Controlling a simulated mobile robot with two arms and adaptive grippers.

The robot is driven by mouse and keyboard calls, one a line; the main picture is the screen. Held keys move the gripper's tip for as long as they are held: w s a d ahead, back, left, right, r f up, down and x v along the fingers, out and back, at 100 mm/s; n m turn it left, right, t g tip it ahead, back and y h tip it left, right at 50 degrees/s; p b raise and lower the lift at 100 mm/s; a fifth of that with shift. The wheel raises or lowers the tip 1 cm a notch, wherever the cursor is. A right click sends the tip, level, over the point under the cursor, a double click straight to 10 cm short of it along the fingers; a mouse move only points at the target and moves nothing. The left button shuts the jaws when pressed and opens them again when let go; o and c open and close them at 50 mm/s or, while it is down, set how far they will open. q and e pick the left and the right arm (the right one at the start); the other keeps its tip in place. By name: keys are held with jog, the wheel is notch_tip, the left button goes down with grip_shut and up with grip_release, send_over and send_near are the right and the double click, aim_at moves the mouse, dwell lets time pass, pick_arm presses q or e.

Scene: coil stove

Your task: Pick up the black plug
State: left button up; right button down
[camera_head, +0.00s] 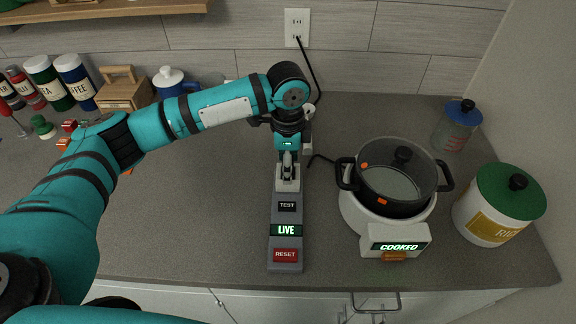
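I cannot clearly make out the black plug. A thin black cord (322,157) runs from beside the cooker (356,212) to a small dark end right of my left gripper (287,163). Another black cord (308,62) hangs from the wall outlet (297,22). My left gripper points down over the white far end (288,183) of a grey strip (286,220) with TEST, LIVE and RESET panels. Its fingertips are small and dark, and whether they hold anything is unclear. My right gripper is out of view.
A black pot (395,183) with a glass lid sits in the white cooker on the right. A rice canister (499,205) and a blue-lidded jar (457,126) stand beyond it. Jars and a wooden box (124,93) stand at the back left. The counter between is mostly clear.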

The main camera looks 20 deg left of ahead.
pick_arm(q)
jog(key=c, duration=1.1)
grip_shut()
jog(key=shift+r, duration=0.15)
